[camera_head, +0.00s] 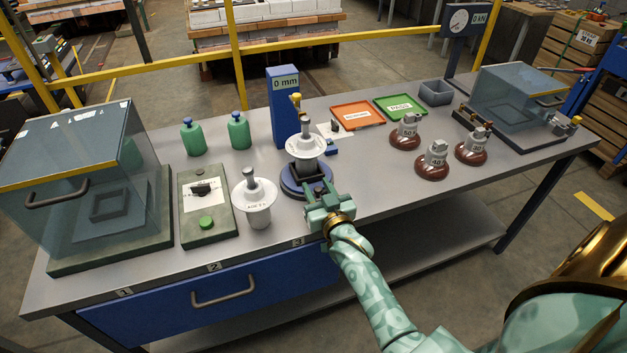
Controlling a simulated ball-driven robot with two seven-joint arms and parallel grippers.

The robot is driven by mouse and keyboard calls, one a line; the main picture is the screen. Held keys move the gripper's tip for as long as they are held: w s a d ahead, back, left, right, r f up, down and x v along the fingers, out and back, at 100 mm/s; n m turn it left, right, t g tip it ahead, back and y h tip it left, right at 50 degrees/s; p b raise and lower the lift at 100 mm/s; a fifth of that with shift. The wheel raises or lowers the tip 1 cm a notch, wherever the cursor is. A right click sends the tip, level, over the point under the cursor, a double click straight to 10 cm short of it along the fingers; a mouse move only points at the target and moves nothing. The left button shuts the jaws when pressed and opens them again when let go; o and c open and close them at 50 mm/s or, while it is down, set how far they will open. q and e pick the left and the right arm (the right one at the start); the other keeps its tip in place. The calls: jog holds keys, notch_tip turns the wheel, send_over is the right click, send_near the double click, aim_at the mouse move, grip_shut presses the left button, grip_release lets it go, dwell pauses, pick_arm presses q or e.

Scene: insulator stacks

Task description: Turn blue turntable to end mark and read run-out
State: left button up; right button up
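The blue turntable (291,186) stands near the table's middle front and bears a white insulator (306,147) with a grey metal top, upright. Behind it is a blue gauge post (283,110) whose display reads 0 mm. A small brass-coloured part on the post is close to the insulator's top; I cannot tell whether they touch. My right gripper (320,190) is at the turntable's front right edge, its fingers pointing at it. The fingers hide part of that edge, and I cannot tell whether they grip anything. The end mark cannot be made out. My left gripper is not in view.
A second white insulator (256,203) stands left of the turntable, beside a control box (206,205) with a green button. Green bottles (193,137), an orange tray (357,115), a green tray (400,106), brown-based insulators (433,162) and clear-covered boxes occupy the table (385,200). Its front right is clear.

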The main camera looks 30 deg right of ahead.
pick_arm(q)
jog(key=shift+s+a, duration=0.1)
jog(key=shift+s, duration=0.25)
pick_arm(e)
jog(key=shift+r, duration=0.1)
grip_shut()
jog(key=shift+d+r+n+y+p, duration=0.3)
jog(key=shift+d+n+y+p, duration=0.1)
jog(key=shift+y+p, duration=0.25)
jog(key=shift+d+n+y+p, duration=0.25)
jog(key=shift+n+y+p, duration=0.1)
jog(key=shift+n+y, duration=0.1)
jog(key=shift+d+f+n+y, duration=0.25)
jog(key=shift+d+n+y, duration=0.3)
jog(key=shift+y, duration=0.55)
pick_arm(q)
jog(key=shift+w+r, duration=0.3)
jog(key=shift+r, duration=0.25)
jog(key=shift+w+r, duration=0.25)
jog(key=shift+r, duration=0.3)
pick_arm(e)
grip_release()
jog(key=shift+s, duration=0.1)
